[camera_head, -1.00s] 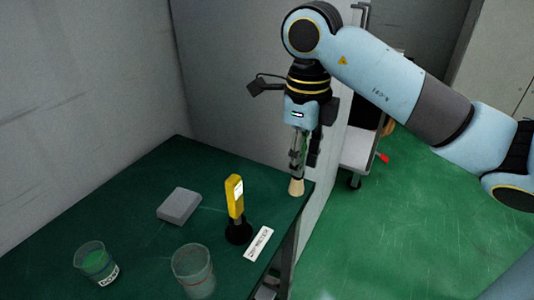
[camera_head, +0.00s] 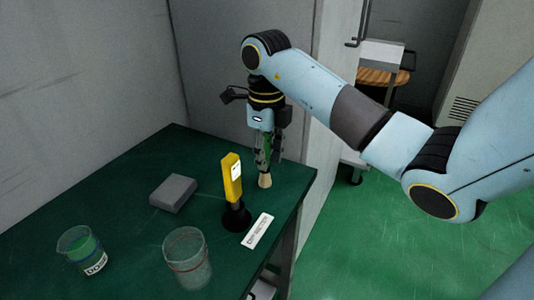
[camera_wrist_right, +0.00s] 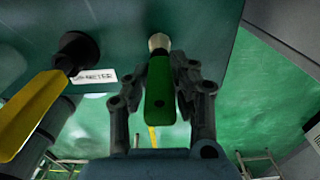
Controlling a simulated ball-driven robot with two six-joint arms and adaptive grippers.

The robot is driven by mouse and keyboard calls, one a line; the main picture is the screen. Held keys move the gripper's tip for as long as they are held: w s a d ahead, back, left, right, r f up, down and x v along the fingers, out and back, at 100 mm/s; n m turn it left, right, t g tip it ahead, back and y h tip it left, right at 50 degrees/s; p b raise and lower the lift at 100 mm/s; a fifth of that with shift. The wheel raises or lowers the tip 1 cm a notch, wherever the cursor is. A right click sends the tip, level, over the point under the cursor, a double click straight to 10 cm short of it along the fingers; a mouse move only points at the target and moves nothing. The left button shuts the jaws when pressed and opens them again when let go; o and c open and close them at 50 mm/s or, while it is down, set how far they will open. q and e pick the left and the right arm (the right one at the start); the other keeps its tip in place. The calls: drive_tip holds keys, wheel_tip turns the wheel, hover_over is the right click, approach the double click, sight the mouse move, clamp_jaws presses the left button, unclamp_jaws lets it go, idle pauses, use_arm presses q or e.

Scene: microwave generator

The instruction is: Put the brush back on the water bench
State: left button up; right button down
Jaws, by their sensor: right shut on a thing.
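My right gripper (camera_head: 266,160) is shut on the brush and holds it upright over the far right part of the dark green bench (camera_head: 140,180). The brush's pale bristle tip (camera_head: 265,181) points down at the bench top; whether it touches cannot be told. In the right wrist view the brush (camera_wrist_right: 158,90) shows a green handle between the fingers (camera_wrist_right: 160,95) and a pale bristle end toward the bench. My left gripper is not in view.
A yellow meter (camera_head: 232,178) stands in a black base left of the brush, with a white label (camera_head: 257,230) beside it. A grey block (camera_head: 173,193), a beaker with green contents (camera_head: 82,250) and a clear beaker (camera_head: 187,258) are on the bench. A grey wall stands behind.

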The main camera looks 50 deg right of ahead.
sight(266, 135)
drive_tip(key=c, duration=1.1)
unclamp_jaws()
drive_tip(key=shift+f, duration=0.1)
drive_tip(key=shift+r, duration=0.55)
wheel_tip(266, 135, up, 5)
drive_tip(key=shift+f+p, duration=0.1)
drive_tip(key=shift+p, duration=0.9)
wheel_tip(266, 135, up, 6)
drive_tip(key=p, duration=0.6)
drive_tip(key=shift+r, duration=0.2)
drive_tip(key=shift+f, duration=0.1)
